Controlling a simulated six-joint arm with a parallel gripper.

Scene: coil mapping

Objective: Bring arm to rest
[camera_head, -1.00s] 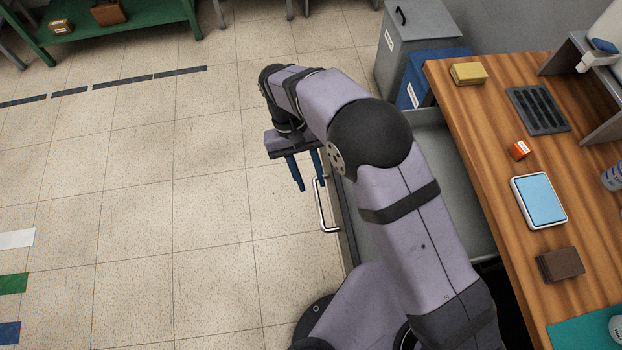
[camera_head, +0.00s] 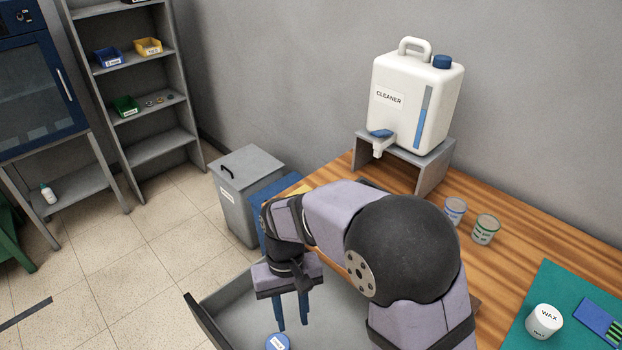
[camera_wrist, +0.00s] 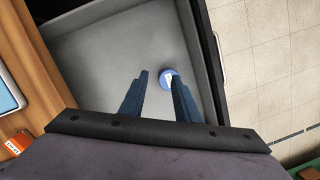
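My gripper (camera_head: 292,312) is above the open grey drawer (camera_head: 226,303), with its two blue fingers pointing down and apart. It is empty. In the wrist view the fingers of my gripper (camera_wrist: 160,92) also stand apart, with bare drawer floor between them. A round blue-lidded item with a white label (camera_head: 277,342) lies in the drawer below the fingers. In the wrist view this blue item (camera_wrist: 169,78) lies beyond the right fingertip, near the drawer's front wall. My arm hides part of the drawer and of the bench.
A wooden bench (camera_head: 500,212) carries a cleaner jug (camera_head: 412,115) on a grey stand, two cups and a white wax jar (camera_head: 544,321) on a green mat. A grey lidded bin (camera_head: 243,188) and a blue bin stand behind the drawer.

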